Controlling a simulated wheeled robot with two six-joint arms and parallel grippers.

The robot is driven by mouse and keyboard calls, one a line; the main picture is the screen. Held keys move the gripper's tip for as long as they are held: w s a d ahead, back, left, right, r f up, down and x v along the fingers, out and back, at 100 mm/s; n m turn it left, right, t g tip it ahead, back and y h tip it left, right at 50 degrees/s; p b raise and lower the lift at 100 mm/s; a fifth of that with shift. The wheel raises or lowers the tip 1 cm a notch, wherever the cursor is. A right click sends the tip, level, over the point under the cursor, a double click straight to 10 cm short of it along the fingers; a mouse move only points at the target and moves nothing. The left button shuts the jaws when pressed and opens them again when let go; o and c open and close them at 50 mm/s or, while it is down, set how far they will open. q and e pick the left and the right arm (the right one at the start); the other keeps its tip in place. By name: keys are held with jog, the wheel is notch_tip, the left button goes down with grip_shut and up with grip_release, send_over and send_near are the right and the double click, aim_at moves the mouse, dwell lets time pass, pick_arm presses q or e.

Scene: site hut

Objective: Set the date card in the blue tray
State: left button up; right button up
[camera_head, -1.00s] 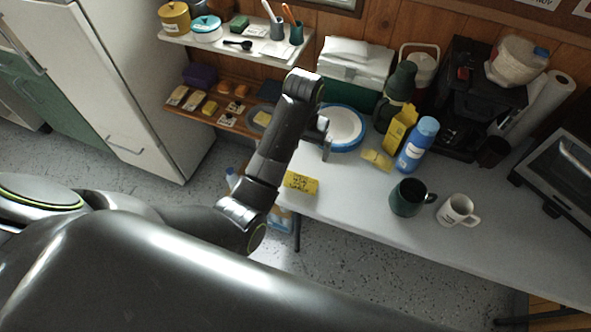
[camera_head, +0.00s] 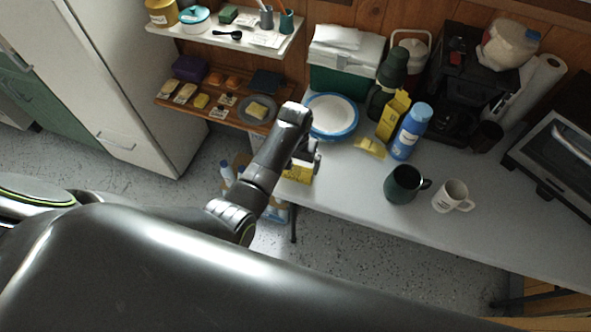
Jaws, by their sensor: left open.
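A yellow card with dark writing (camera_head: 298,173) lies at the left end of the white table; it is probably the date card, but its writing is too small to read. My left gripper (camera_head: 311,168) is open, over the card and partly covering it. I cannot tell whether the fingers touch it. A flat dark blue piece (camera_head: 266,81) on the wooden shelf may be the blue tray. My right gripper is not in view.
A blue-rimmed white plate (camera_head: 331,116) lies behind my gripper. A yellow carton (camera_head: 393,116), a blue bottle (camera_head: 411,131), a dark green mug (camera_head: 403,185) and a white mug (camera_head: 452,196) stand to the right. The wooden shelf (camera_head: 226,118) holds several small foods and labels.

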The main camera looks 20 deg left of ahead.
aim_at(295, 164)
pick_arm(q)
notch_tip(295, 164, down, 3)
jog(key=shift+w+a, duration=0.1)
jog(key=shift+w, duration=0.05)
jog(key=shift+f, duration=0.75)
jog(key=c, duration=0.7)
jog(key=shift+o, duration=0.2)
jog(key=shift+r, duration=0.1)
